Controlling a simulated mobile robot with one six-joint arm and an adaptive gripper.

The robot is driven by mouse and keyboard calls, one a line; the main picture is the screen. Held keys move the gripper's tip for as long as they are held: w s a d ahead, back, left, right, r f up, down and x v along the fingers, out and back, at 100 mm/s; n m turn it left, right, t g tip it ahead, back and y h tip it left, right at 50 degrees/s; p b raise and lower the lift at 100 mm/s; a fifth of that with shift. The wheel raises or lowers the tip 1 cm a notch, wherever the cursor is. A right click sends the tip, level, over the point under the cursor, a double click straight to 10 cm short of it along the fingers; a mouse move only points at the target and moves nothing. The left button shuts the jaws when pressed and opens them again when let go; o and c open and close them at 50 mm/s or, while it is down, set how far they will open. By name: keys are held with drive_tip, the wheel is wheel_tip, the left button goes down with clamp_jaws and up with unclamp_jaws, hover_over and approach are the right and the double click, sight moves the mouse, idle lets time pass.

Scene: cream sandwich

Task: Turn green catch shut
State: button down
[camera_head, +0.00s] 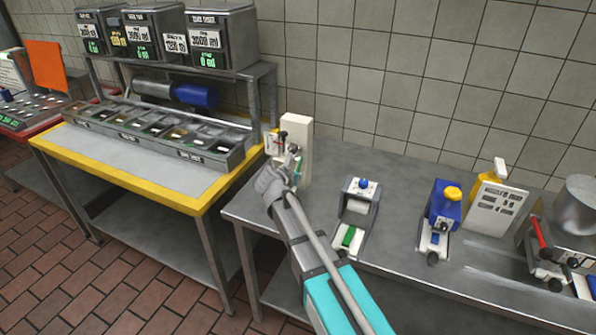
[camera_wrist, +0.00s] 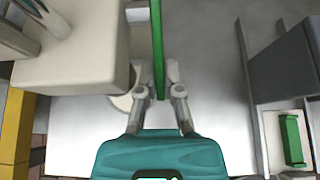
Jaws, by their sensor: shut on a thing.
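My gripper (camera_wrist: 157,78) is shut on a long, thin green bar (camera_wrist: 157,35), which runs up between its fingers in the wrist view. In the head view my gripper (camera_head: 290,167) is at the front of the white upright device (camera_head: 299,135). I cannot tell whether the bar is the green catch, and its far end is out of view. Another green piece (camera_head: 348,237) lies in the base of the grey device to the right. It also shows at the right of the wrist view (camera_wrist: 292,140), apart from my gripper.
The white device's body (camera_wrist: 80,60) stands close on the left in the wrist view. A blue device (camera_head: 443,207), a white sign (camera_head: 494,208) and a metal pot (camera_head: 578,205) stand farther right on the steel counter (camera_head: 400,180). A yellow-edged table (camera_head: 150,160) stands left.

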drive_tip(key=shift+s, duration=0.1)
idle(0.3)
drive_tip(key=c, duration=0.8)
unclamp_jaws()
